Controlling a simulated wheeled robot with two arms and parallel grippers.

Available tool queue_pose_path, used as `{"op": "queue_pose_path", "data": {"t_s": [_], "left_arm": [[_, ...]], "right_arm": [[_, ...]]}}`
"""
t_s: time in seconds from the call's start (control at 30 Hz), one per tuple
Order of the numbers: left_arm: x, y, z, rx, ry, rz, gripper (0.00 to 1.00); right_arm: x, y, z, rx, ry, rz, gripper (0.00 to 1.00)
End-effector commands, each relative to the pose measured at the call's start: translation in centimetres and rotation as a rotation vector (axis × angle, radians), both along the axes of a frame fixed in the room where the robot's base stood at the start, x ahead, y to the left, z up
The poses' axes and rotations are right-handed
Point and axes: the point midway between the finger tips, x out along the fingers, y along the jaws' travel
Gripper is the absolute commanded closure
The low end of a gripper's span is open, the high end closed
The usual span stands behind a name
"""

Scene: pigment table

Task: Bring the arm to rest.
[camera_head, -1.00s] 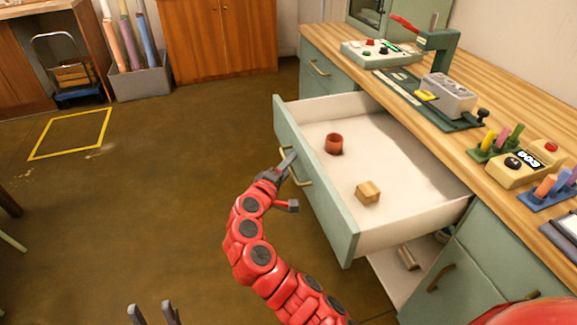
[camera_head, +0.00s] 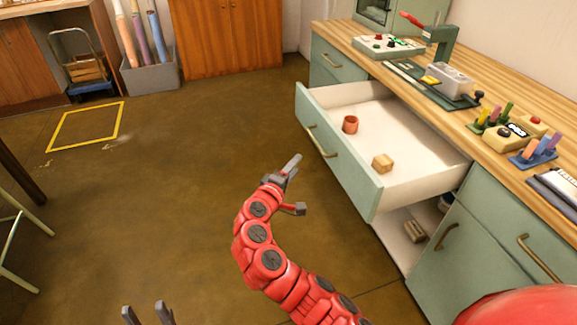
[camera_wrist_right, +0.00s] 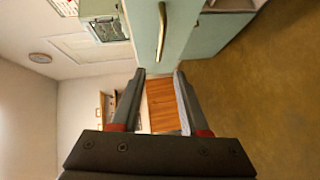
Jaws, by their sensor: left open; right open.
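My right gripper (camera_head: 296,184), on the red arm, is open and empty over the floor. It is apart from the green front of the open drawer (camera_head: 338,158), to the left of its handle (camera_head: 321,141). The right wrist view shows its two fingers (camera_wrist_right: 159,75) spread, with nothing between them but distant background. My left gripper (camera_head: 148,312) shows only as two grey fingertips at the bottom edge; they are apart and empty. The drawer is pulled out and holds a reddish cup (camera_head: 350,124) and a small wooden block (camera_head: 383,163).
A wooden worktop (camera_head: 465,120) with several tools runs along the right. Below the drawer, an open compartment holds a small wooden piece (camera_head: 413,231). The brown floor (camera_head: 170,190) to the left is clear, with a yellow-taped square (camera_head: 86,126). Stool legs stand far left.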

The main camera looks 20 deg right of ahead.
Motion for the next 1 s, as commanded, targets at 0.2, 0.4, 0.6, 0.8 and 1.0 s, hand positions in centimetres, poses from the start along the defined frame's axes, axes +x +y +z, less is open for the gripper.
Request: {"op": "queue_pose_path", "data": {"t_s": [0.2,0.4,0.6,0.8,1.0], "left_arm": [[0.0,0.0,0.1,0.0,0.0,0.0,0.5],[0.0,0.0,0.1,0.0,0.0,0.0,0.5],[0.0,0.0,0.1,0.0,0.0,0.0,0.5],[0.0,0.0,0.1,0.0,0.0,0.0,0.5],[0.0,0.0,0.1,0.0,0.0,0.0,0.5]], "right_arm": [[-0.1,-0.2,0.1,0.0,0.0,-0.001,0.55],[-0.1,-0.1,0.1,0.0,0.0,0.0,0.55],[0.2,0.1,-0.3,0.001,0.0,0.024,0.55],[2.9,3.7,-4.9,0.047,-0.004,0.295,0.55],[2.4,11.0,-10.4,0.253,-0.087,0.725,0.55]]}}
